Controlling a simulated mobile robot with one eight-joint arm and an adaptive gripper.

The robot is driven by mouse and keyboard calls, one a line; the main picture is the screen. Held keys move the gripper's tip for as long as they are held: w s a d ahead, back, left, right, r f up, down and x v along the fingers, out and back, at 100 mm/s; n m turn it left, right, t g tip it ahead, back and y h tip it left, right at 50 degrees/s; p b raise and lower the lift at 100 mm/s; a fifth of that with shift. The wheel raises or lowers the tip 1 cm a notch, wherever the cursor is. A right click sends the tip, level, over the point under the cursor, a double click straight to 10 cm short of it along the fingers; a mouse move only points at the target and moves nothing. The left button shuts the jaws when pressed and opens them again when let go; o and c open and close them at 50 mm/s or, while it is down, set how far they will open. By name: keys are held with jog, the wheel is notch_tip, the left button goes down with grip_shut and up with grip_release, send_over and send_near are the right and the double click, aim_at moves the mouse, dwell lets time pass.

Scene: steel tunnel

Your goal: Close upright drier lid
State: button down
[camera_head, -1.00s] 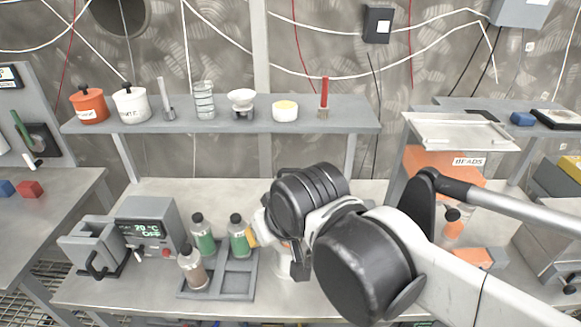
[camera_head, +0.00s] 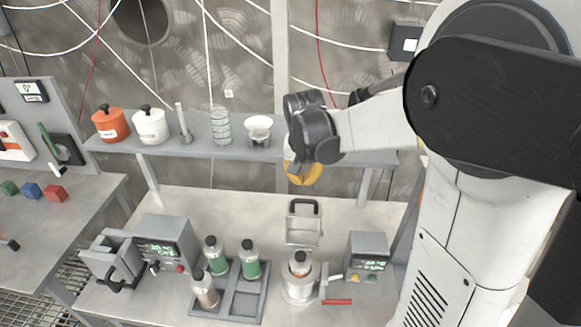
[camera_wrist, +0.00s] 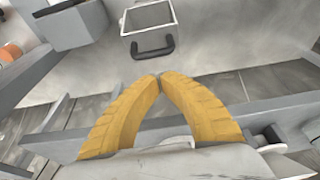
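The upright drier (camera_head: 298,290) stands on the bench, right of the bottle rack. A bottle with an orange-brown cap (camera_head: 299,262) sits in its round body. Its lid (camera_head: 304,231) is open, raised behind the body, with a dark handle (camera_head: 304,202) at its top. In the wrist view the pale framed lid (camera_wrist: 127,22) and its black handle (camera_wrist: 153,50) lie beyond my fingertips. My gripper (camera_head: 301,180) hangs above and behind the lid, apart from it in the picture. Its yellow fingers meet at the tips (camera_wrist: 159,76), with nothing visible between them.
A control box with a display (camera_head: 367,262) stands right of the drier, beside a red-ended lever (camera_head: 338,301). A rack (camera_head: 243,304) of several bottles and another heater unit (camera_head: 163,240) stand left. A loaded shelf (camera_head: 190,146) runs behind; my forearm crosses its right part.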

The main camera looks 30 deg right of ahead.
jog(key=b, duration=0.1)
send_over(302, 208)
jog(key=w, duration=0.1)
jog(key=x, duration=0.4)
jog(key=s+x, duration=0.1)
jog(key=x, duration=0.1)
jog(key=shift+f, duration=0.3)
jog(key=shift+s+a+r+t+h, duration=0.3)
jog(key=shift+s+r+t, duration=0.05)
jog(key=shift+s+t, duration=0.15)
jog(key=shift+a, duration=0.1)
